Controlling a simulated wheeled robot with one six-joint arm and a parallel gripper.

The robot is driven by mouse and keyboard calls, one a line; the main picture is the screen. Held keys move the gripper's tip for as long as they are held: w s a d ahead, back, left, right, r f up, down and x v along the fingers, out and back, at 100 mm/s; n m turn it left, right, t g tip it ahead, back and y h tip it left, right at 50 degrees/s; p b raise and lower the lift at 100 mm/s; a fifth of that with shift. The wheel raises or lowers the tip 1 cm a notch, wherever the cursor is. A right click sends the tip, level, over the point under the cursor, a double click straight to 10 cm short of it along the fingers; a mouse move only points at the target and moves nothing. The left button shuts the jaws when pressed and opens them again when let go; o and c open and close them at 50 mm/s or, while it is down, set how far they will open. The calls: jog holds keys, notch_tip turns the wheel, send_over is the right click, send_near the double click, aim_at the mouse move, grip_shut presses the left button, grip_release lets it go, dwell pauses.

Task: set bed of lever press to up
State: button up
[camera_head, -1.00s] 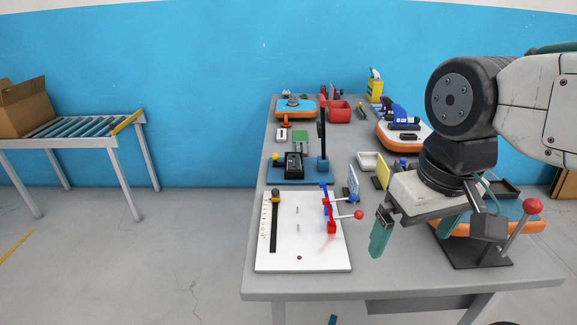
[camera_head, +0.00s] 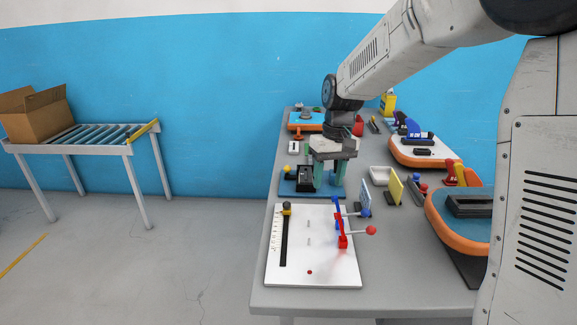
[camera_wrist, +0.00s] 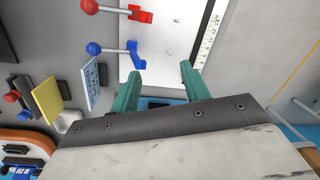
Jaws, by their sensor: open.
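My gripper (camera_head: 330,190) is open, its two green fingers pointing down over a device with a blue base (camera_head: 290,192). The device has a black block (camera_head: 304,179) and a yellow knob (camera_head: 287,167); it may be the lever press, but I cannot be sure. My gripper hides its right part, including where a tall black post stood. In the wrist view the open fingers (camera_wrist: 161,74) have nothing between their tips, and a strip of the blue base (camera_wrist: 160,101) shows between them lower down. I cannot tell the bed's position.
A white board (camera_head: 310,262) with a slider (camera_head: 286,235), a red lever (camera_head: 343,241) and a blue lever (camera_head: 345,212) lies nearer. Upright blue (camera_head: 366,195) and yellow (camera_head: 394,187) panels and a white tray (camera_head: 380,175) stand to the right. Orange-rimmed boards (camera_head: 420,153) lie farther right.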

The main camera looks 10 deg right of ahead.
jog(key=w+f, duration=0.2)
jog(key=w, duration=0.4)
jog(key=w+a+f+n+t, duration=0.1)
jog(key=w+f, duration=0.2)
jog(key=w, duration=0.3)
jog(key=w+f+n, duration=0.1)
jog(key=w+f, duration=0.2)
jog(key=w, duration=0.3)
jog(key=shift+w+a+f+t+y, duration=0.1)
jog(key=shift+a+f+t+y, duration=0.1)
jog(key=shift+a+t+y, duration=0.15)
jog(key=w, duration=0.2)
jog(key=w+t, duration=0.1)
jog(key=shift+w+a+f+n, duration=0.15)
jog(key=shift+w+f+n, duration=0.1)
jog(key=shift+w+n, duration=0.05)
jog(key=n+t, duration=0.1)
jog(key=t, duration=0.1)
send_near(288, 166)
jog(key=f, duration=0.1)
jog(key=shift+n, duration=0.3)
jog(key=x, duration=0.8)
jog(key=shift+w+a, duration=0.1)
jog(key=shift+w, duration=0.2)
jog(key=shift+c, duration=0.4)
